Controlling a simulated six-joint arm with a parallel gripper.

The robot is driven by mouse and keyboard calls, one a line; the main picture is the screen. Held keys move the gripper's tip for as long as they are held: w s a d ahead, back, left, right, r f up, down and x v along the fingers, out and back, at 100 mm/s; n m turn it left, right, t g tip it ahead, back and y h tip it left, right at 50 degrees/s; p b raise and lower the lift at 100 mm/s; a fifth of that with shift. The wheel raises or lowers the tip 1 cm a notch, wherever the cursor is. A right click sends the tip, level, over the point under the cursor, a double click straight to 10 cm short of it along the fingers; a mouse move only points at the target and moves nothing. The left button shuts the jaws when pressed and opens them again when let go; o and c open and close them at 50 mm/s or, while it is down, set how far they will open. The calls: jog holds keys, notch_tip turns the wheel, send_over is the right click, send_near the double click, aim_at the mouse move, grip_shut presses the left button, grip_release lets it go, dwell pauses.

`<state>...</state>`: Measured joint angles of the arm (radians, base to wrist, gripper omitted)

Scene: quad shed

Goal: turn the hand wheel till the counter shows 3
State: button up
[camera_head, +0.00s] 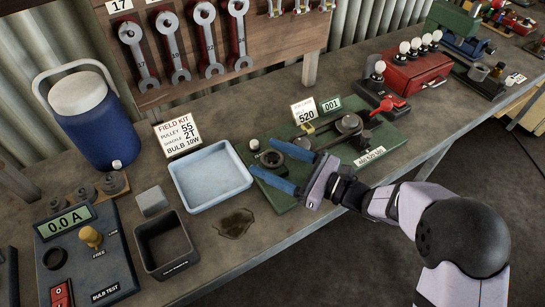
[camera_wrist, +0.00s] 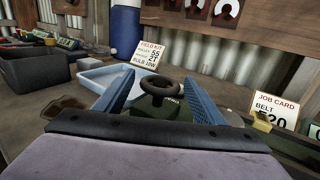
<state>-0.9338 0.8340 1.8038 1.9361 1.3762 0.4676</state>
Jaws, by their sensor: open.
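The dark hand wheel (camera_wrist: 160,87) stands between the two blue fingers of my gripper (camera_wrist: 155,77) in the wrist view. In the head view the wheel (camera_head: 271,159) is at the left end of the green board (camera_head: 345,166), and my gripper (camera_head: 262,157) reaches over it from the right. The fingers are open, one on each side of the wheel. I cannot tell whether either touches it. The counter (camera_head: 331,104) at the back of the board reads 001 in the head view. Part of the board is hidden by my gripper.
A job card (camera_head: 303,110) reading 520 stands behind the belt pulleys (camera_head: 348,124). A red-handled switch (camera_head: 388,106) is at the right. A pale blue tray (camera_head: 212,177) lies just left of the wheel, with a dark stain (camera_head: 234,223) in front of it.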

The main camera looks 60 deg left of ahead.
jog(key=c, duration=1.1)
jog(key=shift+o, duration=0.2)
jog(key=shift+n+g+h+b, duration=0.6)
jog(key=shift+n+g+h, duration=0.15)
jog(key=shift+g, duration=0.25)
jog(key=o, duration=1.1)
jog(key=shift+c, duration=0.2)
jog(key=shift+d, duration=0.1)
jog(key=shift+b+v, duration=0.95)
jog(key=shift+v, duration=2.7)
